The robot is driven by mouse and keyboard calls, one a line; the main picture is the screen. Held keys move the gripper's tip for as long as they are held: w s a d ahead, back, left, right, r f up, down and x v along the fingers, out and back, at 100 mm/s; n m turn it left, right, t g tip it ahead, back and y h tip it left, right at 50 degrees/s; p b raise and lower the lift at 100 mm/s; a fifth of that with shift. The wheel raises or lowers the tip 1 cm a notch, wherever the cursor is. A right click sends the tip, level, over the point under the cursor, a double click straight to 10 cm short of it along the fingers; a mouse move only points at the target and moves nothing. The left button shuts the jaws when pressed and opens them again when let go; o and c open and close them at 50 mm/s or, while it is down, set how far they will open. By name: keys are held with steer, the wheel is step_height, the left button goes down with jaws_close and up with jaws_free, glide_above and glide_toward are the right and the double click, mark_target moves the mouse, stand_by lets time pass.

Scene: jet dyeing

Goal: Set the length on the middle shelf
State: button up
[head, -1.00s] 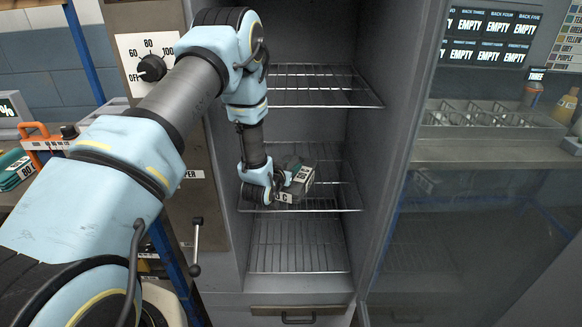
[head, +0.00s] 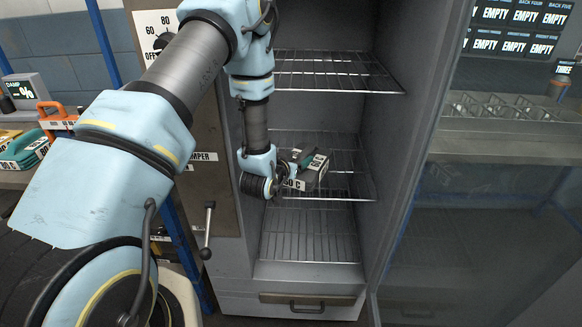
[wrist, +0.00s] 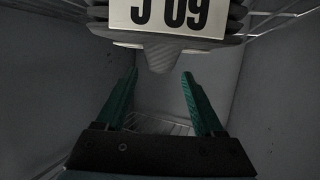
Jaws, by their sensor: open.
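A grey folded length (head: 314,177) with white labels, one reading "60 C", is at the middle shelf (head: 350,194), a wire rack inside the open cabinet. It appears to rest on the rack, but its underside is partly hidden. In the wrist view the ridged grey length (wrist: 170,42) fills the top, its label upside down. My gripper (wrist: 160,78) has its two green fingers spread wide, with a narrow grey part of the length near the gap between their tips. In the head view my gripper (head: 288,168) is at the length's left side, partly hidden by my wrist.
A wire shelf (head: 335,72) is above and another (head: 310,245) below. The cabinet's right wall (head: 390,130) and the glass door (head: 470,210) stand to the right. A dial panel (head: 157,33) is at left. A teal item (head: 22,152) lies on the left table.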

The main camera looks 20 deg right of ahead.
steer(key=b+v, duration=0.1)
steer(key=v, duration=0.5)
stand_by(0.3)
